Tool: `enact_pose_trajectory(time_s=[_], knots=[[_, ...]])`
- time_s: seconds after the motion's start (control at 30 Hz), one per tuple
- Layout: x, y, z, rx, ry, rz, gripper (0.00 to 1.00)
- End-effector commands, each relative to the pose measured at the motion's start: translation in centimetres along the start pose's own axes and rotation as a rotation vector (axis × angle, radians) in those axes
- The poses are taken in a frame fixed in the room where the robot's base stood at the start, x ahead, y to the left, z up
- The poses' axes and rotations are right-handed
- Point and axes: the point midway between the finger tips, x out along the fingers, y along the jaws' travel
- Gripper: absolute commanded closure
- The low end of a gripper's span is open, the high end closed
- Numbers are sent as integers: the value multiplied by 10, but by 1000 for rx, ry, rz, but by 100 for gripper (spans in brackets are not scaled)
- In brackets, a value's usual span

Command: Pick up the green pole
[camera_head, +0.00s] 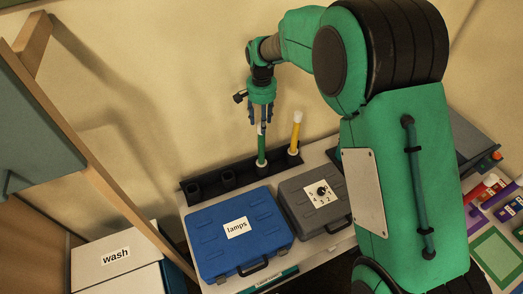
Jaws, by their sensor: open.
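The green pole (262,150) stands upright in a round socket of a black rack (208,187) at the back of the table, against the wall. It has a pale collar at its base, and a small light patch shows near its top. My gripper (261,122) is directly above the pole, pointing down, with its fingers open around the upper end of the pole. Whether the fingers touch it cannot be told. The very top of the pole is hidden by my gripper.
A yellow pole (296,132) with a white top stands right of the green one. Two rack sockets at left are empty. A blue case (212,228) labelled "lamps" and a grey case (300,208) lie in front. A white box (112,275) labelled "wash" is at lower left.

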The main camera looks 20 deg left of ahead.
Motion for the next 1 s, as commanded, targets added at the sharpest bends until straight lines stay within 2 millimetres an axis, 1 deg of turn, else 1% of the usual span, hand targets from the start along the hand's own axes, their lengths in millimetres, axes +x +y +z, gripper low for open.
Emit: enact_pose_trajectory(time_s=[0.17, 0.27, 0.6, 0.7, 0.83, 1.0], knots=[[7, 0, 0, 0, -1, 1, 54], [17, 0, 0, 0, -2, 1, 54], [67, 0, 1, 0, -3, 2, 54], [77, 0, 0, 0, -1, 1, 54], [85, 0, 0, 0, -1, 1, 54], [86, 0, 0, 0, -1, 0, 54]])
